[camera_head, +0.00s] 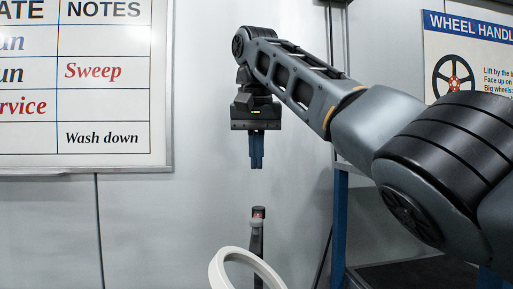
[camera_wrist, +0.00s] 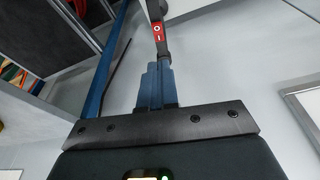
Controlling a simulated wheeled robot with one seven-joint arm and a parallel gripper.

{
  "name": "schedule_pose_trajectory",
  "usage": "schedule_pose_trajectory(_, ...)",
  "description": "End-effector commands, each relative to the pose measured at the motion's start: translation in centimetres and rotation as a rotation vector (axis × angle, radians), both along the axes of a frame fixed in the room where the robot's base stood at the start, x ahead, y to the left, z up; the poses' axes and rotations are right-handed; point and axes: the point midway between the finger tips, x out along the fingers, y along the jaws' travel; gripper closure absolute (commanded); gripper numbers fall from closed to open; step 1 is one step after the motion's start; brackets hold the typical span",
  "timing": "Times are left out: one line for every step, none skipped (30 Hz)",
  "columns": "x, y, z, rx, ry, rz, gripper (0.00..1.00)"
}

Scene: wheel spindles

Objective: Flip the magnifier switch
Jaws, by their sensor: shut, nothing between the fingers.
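The magnifier's white ring (camera_head: 222,265) shows at the bottom middle of the head view, cut off by the frame edge. Its dark arm (camera_head: 257,243) stands upright beside it. A small red switch (camera_head: 258,212) sits at the top of that arm. In the wrist view the red switch (camera_wrist: 157,36) carries white marks and lies just beyond the fingertips. My gripper (camera_head: 256,167) points straight down above the switch, with a clear gap in the head view. Its blue fingers (camera_wrist: 156,68) are together with nothing between them.
A blue post (camera_head: 340,225) and a dark surface (camera_head: 405,274) stand at the lower right. A whiteboard (camera_head: 105,105) and a wheel handling poster (camera_head: 470,55) hang on the grey wall. In the wrist view, a shelf with coloured items (camera_wrist: 15,75) is at the left. Space around my gripper is clear.

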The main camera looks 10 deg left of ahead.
Motion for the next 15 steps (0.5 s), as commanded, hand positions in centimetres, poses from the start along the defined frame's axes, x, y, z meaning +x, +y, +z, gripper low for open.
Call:
schedule_pose_trajectory(0.2, 0.1, -1.2, 0.002, 0.005, 0.001, 1.0)
schedule_pose_trajectory(0.4, 0.0, -1.6, 0.0, 0.002, -0.001, 1.0)
schedule_pose_trajectory(0.6, 0.0, -2.4, -0.002, 0.002, -0.001, 1.0)
schedule_pose_trajectory(0.7, 0.0, -3.0, -0.002, 0.003, 0.0, 1.0)
schedule_pose_trajectory(0.8, 0.0, -3.5, -0.002, 0.002, 0.0, 1.0)
schedule_pose_trajectory(1.0, 0.0, -4.2, -0.002, 0.001, 0.0, 1.0)
schedule_pose_trajectory(1.1, 0.0, -4.8, -0.003, 0.002, -0.002, 1.0)
schedule_pose_trajectory(1.3, 0.0, -5.3, -0.002, 0.002, -0.001, 1.0)
schedule_pose_trajectory(1.4, 0.0, -6.0, -0.001, 0.001, -0.001, 1.0)
schedule_pose_trajectory(1.3, 0.0, -6.5, -0.001, 0.001, -0.001, 1.0)
schedule_pose_trajectory(1.2, 0.0, -7.0, -0.001, 0.0, 0.001, 1.0)
schedule_pose_trajectory(1.1, 0.1, -7.5, -0.001, 0.0, 0.001, 1.0)
schedule_pose_trajectory(1.0, 0.1, -7.9, -0.001, 0.001, 0.0, 1.0)
schedule_pose_trajectory(1.0, 0.0, -8.2, -0.001, 0.001, -0.001, 1.0)
schedule_pose_trajectory(1.0, 0.0, -8.5, -0.002, 0.0, -0.001, 1.0)
